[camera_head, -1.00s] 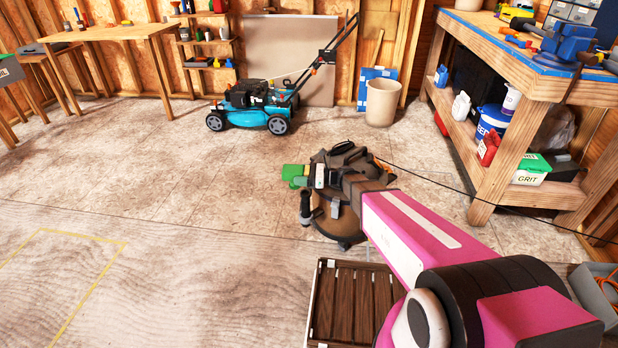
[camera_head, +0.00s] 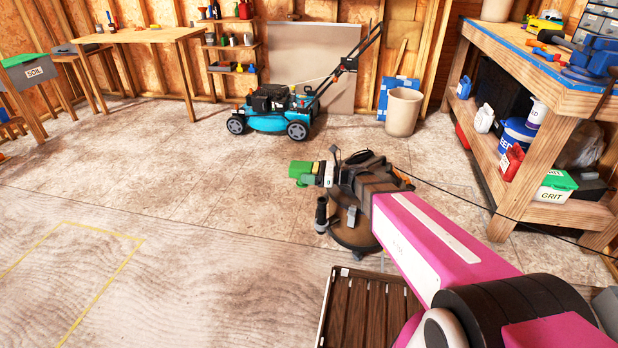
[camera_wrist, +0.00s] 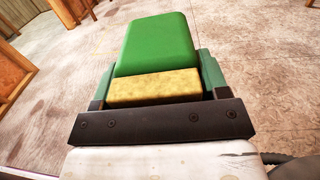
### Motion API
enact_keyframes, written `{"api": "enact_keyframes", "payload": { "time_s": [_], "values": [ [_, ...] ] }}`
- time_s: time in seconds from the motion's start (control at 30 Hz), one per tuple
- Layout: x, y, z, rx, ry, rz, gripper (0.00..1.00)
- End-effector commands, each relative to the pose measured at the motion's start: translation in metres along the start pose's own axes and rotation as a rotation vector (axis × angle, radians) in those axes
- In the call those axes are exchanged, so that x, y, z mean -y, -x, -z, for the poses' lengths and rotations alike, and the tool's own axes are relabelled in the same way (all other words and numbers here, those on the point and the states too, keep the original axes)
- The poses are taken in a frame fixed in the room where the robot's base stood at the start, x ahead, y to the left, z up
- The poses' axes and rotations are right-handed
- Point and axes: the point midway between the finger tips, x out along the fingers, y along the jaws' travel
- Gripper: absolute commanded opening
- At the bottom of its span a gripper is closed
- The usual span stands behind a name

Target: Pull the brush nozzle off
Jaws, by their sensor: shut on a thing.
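My gripper (camera_wrist: 158,85) is shut on a green block with a yellow speckled strip (camera_wrist: 155,87) along its near side. The dark green jaws press on both sides of it in the wrist view. In the head view the green block (camera_head: 302,172) is at the gripper's end, pointing left above the floor, with no contact visible beyond it. I cannot tell from its shape whether it is the brush nozzle. No other nozzle is clearly seen.
A blue mower (camera_head: 272,108) stands at the back by a grey panel. A beige bin (camera_head: 403,112) is right of it. A workbench (camera_head: 545,82) fills the right side. A slatted brown tray (camera_head: 368,312) lies below my arm. Left-centre floor is clear, with yellow tape lines.

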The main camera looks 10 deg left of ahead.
Motion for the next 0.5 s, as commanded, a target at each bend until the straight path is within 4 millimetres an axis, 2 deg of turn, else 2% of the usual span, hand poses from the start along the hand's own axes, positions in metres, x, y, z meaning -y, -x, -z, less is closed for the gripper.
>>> {"api": "enact_keyframes", "payload": {
  "time_s": [0.5],
  "values": [
    [0.000, 0.000, -0.036, 0.001, 0.002, 0.000, 0.39]
  ]
}}
